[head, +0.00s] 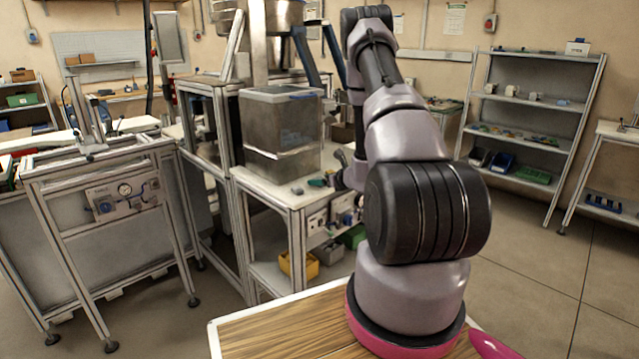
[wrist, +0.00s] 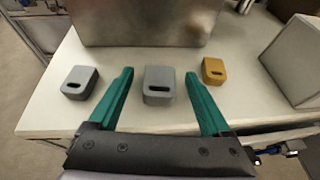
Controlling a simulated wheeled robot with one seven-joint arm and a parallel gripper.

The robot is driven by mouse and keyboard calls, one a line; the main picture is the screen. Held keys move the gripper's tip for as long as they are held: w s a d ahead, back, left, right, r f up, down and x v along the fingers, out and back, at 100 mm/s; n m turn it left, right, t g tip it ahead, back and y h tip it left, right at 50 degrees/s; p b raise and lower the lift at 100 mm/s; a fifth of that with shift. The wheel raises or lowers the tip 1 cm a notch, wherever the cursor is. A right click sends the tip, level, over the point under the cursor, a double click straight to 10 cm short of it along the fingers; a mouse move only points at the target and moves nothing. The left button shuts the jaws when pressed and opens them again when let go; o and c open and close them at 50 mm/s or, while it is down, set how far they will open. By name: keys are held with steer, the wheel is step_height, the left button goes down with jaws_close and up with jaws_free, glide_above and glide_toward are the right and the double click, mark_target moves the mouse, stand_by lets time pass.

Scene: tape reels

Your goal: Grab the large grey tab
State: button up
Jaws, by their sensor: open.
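A second grey tab (wrist: 80,81) with a slot sits to the left, outside the left finger. I cannot tell for sure which grey tab is larger; the middle one looks slightly bigger. My gripper (wrist: 159,73) is open and empty, with its fingers spread either side of the middle tab and not visibly touching it. In the head view my arm hides much of the gripper area.
A mustard-yellow tab (wrist: 213,70) sits just beyond the right finger. A metal box (wrist: 145,22) stands behind the tabs, and a grey block (wrist: 295,62) is at the right. The white tabletop (wrist: 45,115) is bare at front left.

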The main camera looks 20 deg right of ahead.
steer(key=shift+c, duration=0.3)
jaws_close()
steer(key=shift+r, duration=0.1)
